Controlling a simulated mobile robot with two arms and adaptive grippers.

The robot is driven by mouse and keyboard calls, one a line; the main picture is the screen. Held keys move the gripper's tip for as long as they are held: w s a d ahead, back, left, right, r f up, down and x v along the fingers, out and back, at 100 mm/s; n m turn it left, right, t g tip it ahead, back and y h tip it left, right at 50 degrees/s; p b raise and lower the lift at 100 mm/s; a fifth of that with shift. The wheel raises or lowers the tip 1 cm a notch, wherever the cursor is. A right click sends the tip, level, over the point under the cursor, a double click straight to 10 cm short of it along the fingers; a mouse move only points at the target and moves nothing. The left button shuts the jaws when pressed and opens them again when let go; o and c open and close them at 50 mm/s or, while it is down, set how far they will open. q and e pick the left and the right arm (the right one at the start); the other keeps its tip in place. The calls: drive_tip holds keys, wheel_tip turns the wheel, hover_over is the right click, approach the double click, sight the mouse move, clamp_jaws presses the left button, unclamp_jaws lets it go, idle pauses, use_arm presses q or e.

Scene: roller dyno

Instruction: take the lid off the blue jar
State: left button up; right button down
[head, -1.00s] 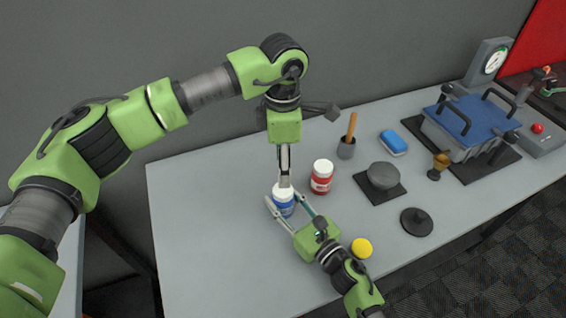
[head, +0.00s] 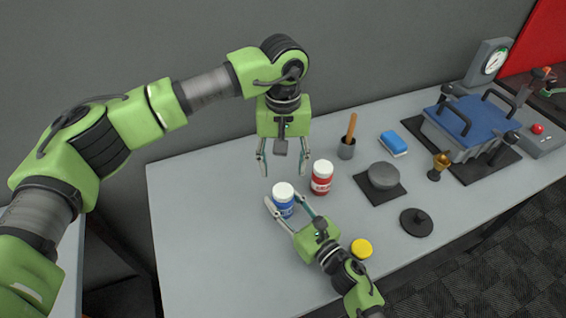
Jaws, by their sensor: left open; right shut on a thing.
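The blue jar (head: 284,208) stands upright on the grey table, with its white lid (head: 283,191) on top. My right gripper (head: 287,207) is shut on the jar's body, one finger on each side. My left gripper (head: 281,168) is open and empty above and just behind the jar. Its two fingers are spread apart, and it appears clear of the lid.
A red jar (head: 321,177) with a white lid stands close to the right of the blue jar. A yellow lid (head: 361,248) lies beside my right wrist. A grey bowl (head: 383,176), a brush pot (head: 346,148) and a black lid (head: 416,222) are further right. The table's left part is clear.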

sight(283, 190)
use_arm(q)
drive_tip(key=shift+f, duration=4)
